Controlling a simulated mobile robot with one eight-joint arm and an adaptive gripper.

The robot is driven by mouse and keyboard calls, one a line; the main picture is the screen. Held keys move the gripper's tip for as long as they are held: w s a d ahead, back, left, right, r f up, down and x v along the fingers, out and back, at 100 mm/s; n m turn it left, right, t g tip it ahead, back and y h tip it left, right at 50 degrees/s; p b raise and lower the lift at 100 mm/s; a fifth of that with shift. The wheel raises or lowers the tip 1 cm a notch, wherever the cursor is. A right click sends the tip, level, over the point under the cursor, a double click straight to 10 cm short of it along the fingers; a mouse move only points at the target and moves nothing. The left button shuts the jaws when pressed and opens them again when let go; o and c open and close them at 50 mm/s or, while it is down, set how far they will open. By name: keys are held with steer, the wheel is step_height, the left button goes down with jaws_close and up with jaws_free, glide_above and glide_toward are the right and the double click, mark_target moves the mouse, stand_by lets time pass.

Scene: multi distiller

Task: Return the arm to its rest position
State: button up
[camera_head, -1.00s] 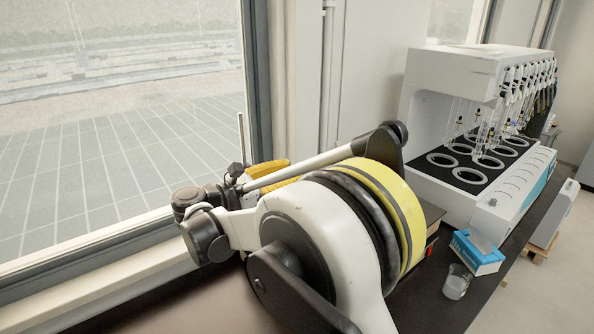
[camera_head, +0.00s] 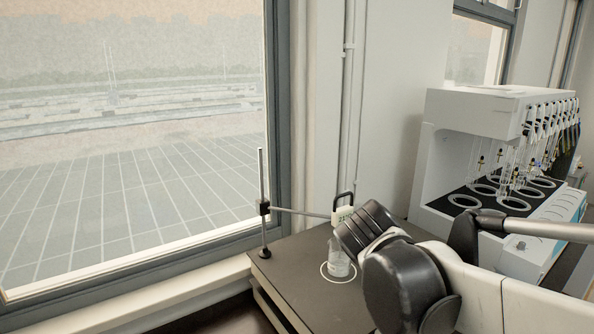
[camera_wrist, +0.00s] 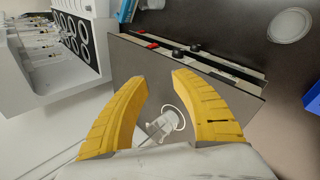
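My arm (camera_head: 490,285) crosses the lower right of the head view, its dark wrist joints in front of the flat dark plate. My gripper (camera_wrist: 159,82) shows in the wrist view, its two yellow fingers spread wide apart with nothing between them. In the head view I cannot make out the fingers. A clear glass vessel (camera_head: 338,262) stands on the plate's white ring, partly behind my wrist. In the wrist view, a glass vessel with a ring (camera_wrist: 166,124) shows beyond the fingers, apart from them.
The dark plate (camera_head: 300,268) carries a stand with an upright rod (camera_head: 262,200) and a side arm, close to my wrist. The white multi-place distiller (camera_head: 470,130) stands at right. The window (camera_head: 130,150) is at left. A round glass (camera_wrist: 290,25) sits on the bench.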

steer(key=s+a+f+m+y+b, duration=0.1)
steer(key=s+f+m+y, duration=0.2)
steer(key=s, duration=0.4)
steer(key=s+a+f+m+t+y, duration=0.1)
steer(key=s+f+m+y, duration=0.1)
steer(key=s+f+m, duration=0.3)
steer(key=s+m, duration=0.2)
steer(key=shift+s+f+m+y+b, duration=0.15)
steer(key=shift+s+m+y+b, duration=0.05)
steer(key=shift+m+y+b, duration=0.2)
steer(key=shift+a, duration=0.1)
stand_by(1.4)
